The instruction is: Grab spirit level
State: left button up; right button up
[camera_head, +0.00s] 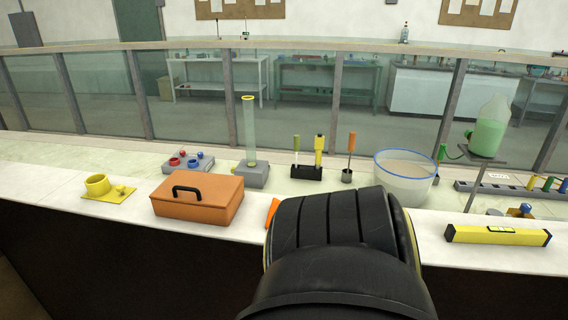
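The spirit level (498,235) is a yellow bar with dark ends and a vial window in its top middle. It lies flat on the white counter at the right, near the front edge, with nothing touching it from above. A large black part of my own arm fills the bottom middle of the view, well left of the level. No gripper fingers show, so I cannot see where either gripper is relative to the level.
An orange toolbox (198,203) and a yellow ring fixture (98,186) stand at the left. A water bowl (404,183) stands behind my arm. A stand with a green-liquid bottle (489,130) is behind the level.

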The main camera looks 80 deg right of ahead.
aim_at(453, 233)
jog(key=k, duration=0.3)
jog(key=z, duration=2.7)
jog(key=i, duration=0.15)
jog(key=z, duration=1.3)
